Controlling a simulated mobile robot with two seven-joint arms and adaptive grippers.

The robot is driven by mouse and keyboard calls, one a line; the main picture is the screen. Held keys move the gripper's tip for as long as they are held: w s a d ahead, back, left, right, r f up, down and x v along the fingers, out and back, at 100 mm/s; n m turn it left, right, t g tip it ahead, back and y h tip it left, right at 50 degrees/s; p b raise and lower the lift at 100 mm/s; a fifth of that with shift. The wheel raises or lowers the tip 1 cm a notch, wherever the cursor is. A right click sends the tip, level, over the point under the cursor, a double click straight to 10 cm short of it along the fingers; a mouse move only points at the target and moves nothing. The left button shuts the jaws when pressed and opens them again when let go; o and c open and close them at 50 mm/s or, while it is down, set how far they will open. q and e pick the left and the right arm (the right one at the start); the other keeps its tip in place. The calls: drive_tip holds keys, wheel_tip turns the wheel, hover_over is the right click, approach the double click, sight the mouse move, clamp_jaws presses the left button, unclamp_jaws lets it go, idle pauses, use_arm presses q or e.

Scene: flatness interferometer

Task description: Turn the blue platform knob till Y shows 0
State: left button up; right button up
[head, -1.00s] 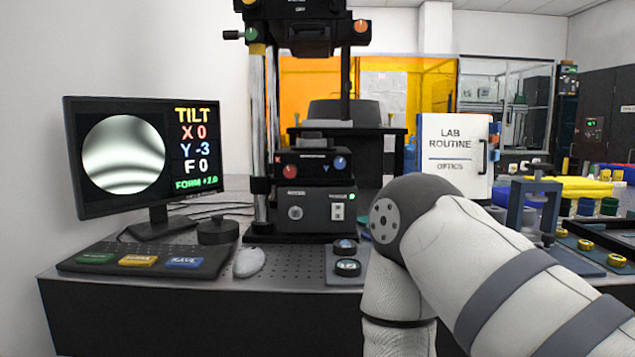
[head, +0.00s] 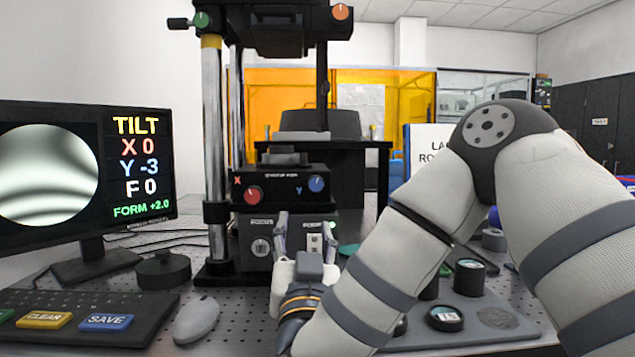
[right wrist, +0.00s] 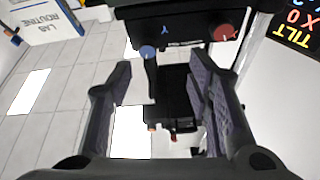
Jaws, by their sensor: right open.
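The blue platform knob (head: 316,184), marked Y, sits on the right of the black platform's front face, and a red knob (head: 252,195), marked X, on its left. The blue knob also shows in the right wrist view (right wrist: 148,52), ahead of the fingers and apart from them. The monitor (head: 140,165) reads X 0, Y -3, F 0, with curved fringes on its round picture. My right gripper (head: 302,222) points up in front of the stand, below the knobs, open and empty; its fingers also show in the right wrist view (right wrist: 165,95). My left gripper is not in view.
A keyboard panel (head: 85,318) with colored buttons, a grey mouse (head: 196,320) and a black round puck (head: 163,270) lie at the left. Chrome columns (head: 215,130) rise beside the platform. Round optics (head: 444,318) lie on the right, behind my right arm.

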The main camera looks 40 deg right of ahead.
sight(316, 186)
drive_tip(key=shift+m+h, duration=0.3)
drive_tip(key=shift+h, duration=0.2)
drive_tip(key=x, duration=0.3)
drive_tip(key=d+p+x, duration=0.1)
drive_tip(key=x, duration=0.3)
drive_tip(key=s+x, duration=0.1)
drive_tip(key=x, duration=0.3)
drive_tip(key=shift+s+d+r, duration=0.1)
drive_tip(key=shift+d+r, duration=0.05)
drive_tip(key=shift+r, duration=0.05)
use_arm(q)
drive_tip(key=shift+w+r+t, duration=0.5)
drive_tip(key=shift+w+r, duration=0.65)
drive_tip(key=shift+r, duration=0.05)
use_arm(e)
drive_tip(key=shift+w+d+r, duration=0.2)
drive_tip(key=shift+w, duration=0.1)
clamp_jaws()
